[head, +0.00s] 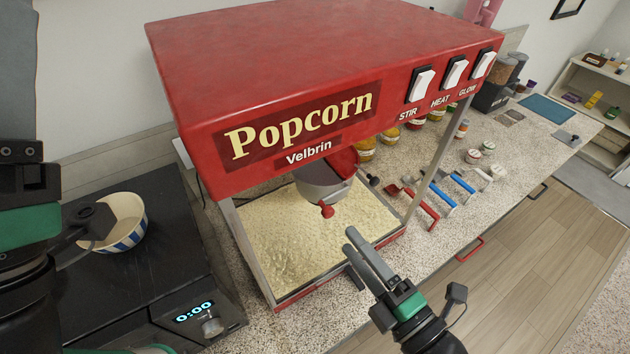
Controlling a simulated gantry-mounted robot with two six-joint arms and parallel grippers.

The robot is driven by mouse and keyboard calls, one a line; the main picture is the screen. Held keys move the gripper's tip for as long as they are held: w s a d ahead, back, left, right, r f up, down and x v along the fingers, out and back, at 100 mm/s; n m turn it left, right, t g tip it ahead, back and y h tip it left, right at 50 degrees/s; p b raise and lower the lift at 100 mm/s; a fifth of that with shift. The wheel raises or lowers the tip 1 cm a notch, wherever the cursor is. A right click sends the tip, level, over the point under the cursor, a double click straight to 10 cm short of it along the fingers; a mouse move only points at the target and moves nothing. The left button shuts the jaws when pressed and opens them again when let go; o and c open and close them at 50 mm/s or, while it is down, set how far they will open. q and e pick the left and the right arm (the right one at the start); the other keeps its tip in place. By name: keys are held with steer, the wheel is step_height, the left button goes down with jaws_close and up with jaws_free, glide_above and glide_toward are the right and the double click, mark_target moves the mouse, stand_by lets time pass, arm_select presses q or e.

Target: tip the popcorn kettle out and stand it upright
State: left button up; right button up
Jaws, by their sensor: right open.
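The popcorn kettle (320,184) is a grey pot hanging inside the red popcorn machine (300,80). Its red handle (327,210) points towards me, and a red lid (345,162) shows at its right. The machine's front hides the kettle's top, so its exact tilt is hard to judge. Pale popcorn (310,240) covers the machine floor below. My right gripper (352,254) is open and empty at the machine's front edge, below and right of the handle, apart from it. My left gripper (84,226) is partly in view at the left, by a striped bowl; its jaws are unclear.
The blue-striped bowl (124,222) stands on a black appliance (160,265) with a lit display. Red and blue-handled scoops (455,188) lie on the speckled counter right of the machine. The machine's metal post (438,160) stands right of the kettle. Three white switches line its front.

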mark_target(321, 203)
steer(key=b+x, duration=0.4)
steer(key=x, duration=0.1)
steer(key=shift+w+a+f, duration=0.1)
steer(key=shift+a+f, duration=0.05)
steer(key=shift+f, duration=0.05)
steer(key=x, duration=0.2)
steer(key=b+x, duration=0.1)
steer(key=shift+w+a+r, duration=0.25)
steer(key=shift+w, duration=0.05)
steer(key=shift+p+x, duration=0.6)
steer(key=shift+x, duration=0.4)
steer(key=shift+w+a+r, duration=0.1)
steer(key=shift+w+r, duration=0.05)
steer(key=shift+w, duration=0.1)
jaws_close()
